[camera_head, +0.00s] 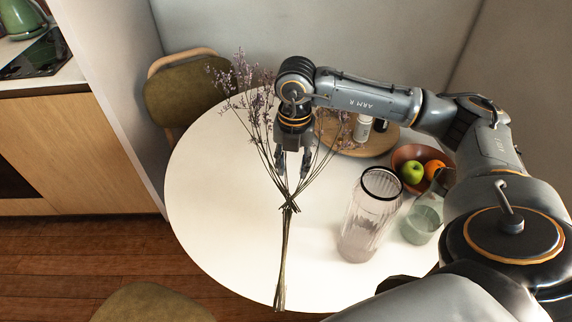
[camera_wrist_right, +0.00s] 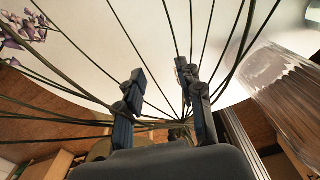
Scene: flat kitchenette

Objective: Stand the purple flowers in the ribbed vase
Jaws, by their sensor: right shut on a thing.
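The purple flowers (camera_head: 246,82) are a bunch of thin dark stems with small purple blossoms, fanned out at the top and gathered below. My right gripper (camera_head: 292,180) is shut on the stems above where they cross. The bare lower stems point toward the front edge of the table. In the right wrist view, stems pass around and between the fingers (camera_wrist_right: 162,100). The ribbed vase (camera_head: 368,222) is clear, dark-rimmed and upright on the table, right of the stems and apart from them. It also shows in the right wrist view (camera_wrist_right: 282,88). My left gripper is out of view.
The round white table (camera_head: 215,215) is clear on its left side. A green glass (camera_head: 421,224) stands just right of the vase. Behind are a fruit bowl (camera_head: 437,154) and a wooden tray (camera_head: 345,147) with small containers. Chairs (camera_head: 183,95) stand around the table.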

